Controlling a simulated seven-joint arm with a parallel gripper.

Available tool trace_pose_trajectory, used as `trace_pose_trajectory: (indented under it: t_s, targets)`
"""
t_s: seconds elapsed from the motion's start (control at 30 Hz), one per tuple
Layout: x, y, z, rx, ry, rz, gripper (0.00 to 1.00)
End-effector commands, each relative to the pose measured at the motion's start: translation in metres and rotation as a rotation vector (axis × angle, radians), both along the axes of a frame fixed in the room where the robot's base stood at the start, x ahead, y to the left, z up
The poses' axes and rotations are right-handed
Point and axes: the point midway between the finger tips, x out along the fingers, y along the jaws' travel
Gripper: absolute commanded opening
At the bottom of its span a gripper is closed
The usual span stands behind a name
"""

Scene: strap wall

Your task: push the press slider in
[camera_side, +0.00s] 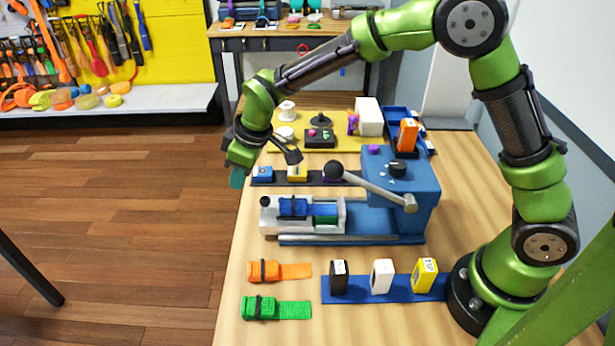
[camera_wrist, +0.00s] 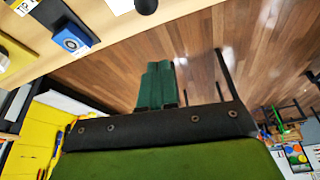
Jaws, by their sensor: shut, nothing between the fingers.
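The blue press (camera_side: 385,190) stands on the table with its grey lever (camera_side: 375,188) and black ball knob (camera_side: 334,170) pointing left. The pale press slider (camera_side: 335,208) sticks out to the left from the press's base. It carries a blue strap piece (camera_side: 293,207) and a green piece (camera_side: 326,220), and has a small black knob at its left end. My gripper (camera_side: 237,178) is shut and empty, above and left of the slider near the table's left edge. In the wrist view its green fingers (camera_wrist: 157,85) are together over the floor. A black knob (camera_wrist: 146,5) shows at the top; I cannot tell which.
A dark strip with a blue block (camera_side: 263,174) and a yellow block (camera_side: 297,173) lies behind the slider. Orange (camera_side: 280,271) and green (camera_side: 277,309) straps lie in front. A blue rack (camera_side: 400,287) holds black, white and yellow pieces.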

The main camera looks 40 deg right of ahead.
Motion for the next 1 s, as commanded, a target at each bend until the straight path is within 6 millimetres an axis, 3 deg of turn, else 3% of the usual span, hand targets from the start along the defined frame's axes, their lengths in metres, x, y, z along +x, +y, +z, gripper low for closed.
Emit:
trace_pose_trajectory:
  t_s: [0.13,0.4,0.87,1.0]
  targets:
    - [0.005,0.004,-0.027,-0.001,0.003,-0.001,0.0]
    - [-0.021,-0.014,-0.03,0.001,0.0,-0.002,0.0]
    - [-0.026,-0.017,-0.031,0.001,0.0,-0.002,0.0]
    - [-0.035,-0.028,-0.03,0.002,0.001,-0.003,0.0]
